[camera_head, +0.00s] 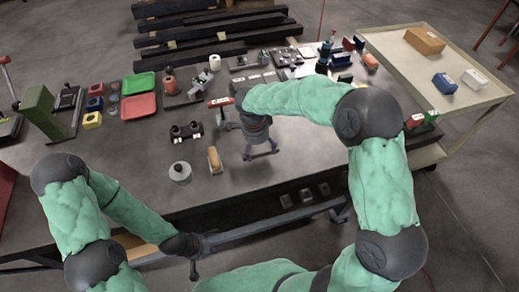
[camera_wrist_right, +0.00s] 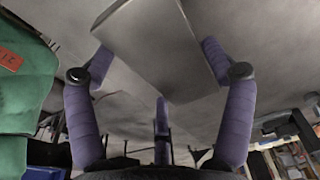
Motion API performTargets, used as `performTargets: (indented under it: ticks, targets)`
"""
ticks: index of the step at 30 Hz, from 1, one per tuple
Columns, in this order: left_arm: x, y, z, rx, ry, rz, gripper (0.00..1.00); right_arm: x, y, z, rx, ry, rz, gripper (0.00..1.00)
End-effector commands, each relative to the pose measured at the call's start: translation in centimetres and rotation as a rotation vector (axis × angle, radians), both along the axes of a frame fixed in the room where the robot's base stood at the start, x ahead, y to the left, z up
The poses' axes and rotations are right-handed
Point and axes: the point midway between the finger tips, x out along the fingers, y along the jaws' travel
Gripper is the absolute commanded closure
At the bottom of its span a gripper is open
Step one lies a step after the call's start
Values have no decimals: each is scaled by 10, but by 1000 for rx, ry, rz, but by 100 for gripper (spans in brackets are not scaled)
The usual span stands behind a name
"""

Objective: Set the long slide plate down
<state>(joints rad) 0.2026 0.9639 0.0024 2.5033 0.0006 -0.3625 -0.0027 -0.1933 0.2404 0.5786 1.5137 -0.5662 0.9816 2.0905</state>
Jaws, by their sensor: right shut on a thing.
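The long slide plate (camera_wrist_right: 155,48) is a flat grey plate in the right wrist view. It lies between the purple fingers of my right gripper (camera_wrist_right: 160,85), which is shut on it. In the head view my right gripper (camera_head: 260,151) points down over the middle of the dark table. I cannot make the plate out against the table there, nor tell whether it touches the surface. My left gripper (camera_head: 200,255) is at the table's front edge, its fingers spread and no object seen between them.
The table (camera_head: 310,150) has bare room right of my right gripper. A wooden-topped block (camera_head: 214,160), a round grey weight (camera_head: 180,172) and a black twin-knob part (camera_head: 186,130) stand to its left. Green (camera_head: 138,83) and red (camera_head: 139,106) trays lie farther back. A cart (camera_head: 450,105) stands right.

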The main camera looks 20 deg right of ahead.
Motion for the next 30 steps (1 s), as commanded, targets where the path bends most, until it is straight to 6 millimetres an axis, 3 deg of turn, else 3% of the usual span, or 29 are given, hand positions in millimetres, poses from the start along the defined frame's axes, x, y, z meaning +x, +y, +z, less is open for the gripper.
performTargets:
  ticks: [5,15,28,29,30]
  targets:
    - [0,0,-1,0,0,0,100,7,-2,-4,1,-5,-2,77]
    - [0,0,-8,0,0,0,100,10,-3,-39,0,-5,-1,77]
    - [0,0,-12,0,0,0,100,10,-2,-42,1,-6,-1,77]
    - [0,0,-11,0,0,0,100,8,-2,-44,0,0,0,9]
    - [0,0,-11,0,0,0,100,8,-2,-44,0,0,0,0]
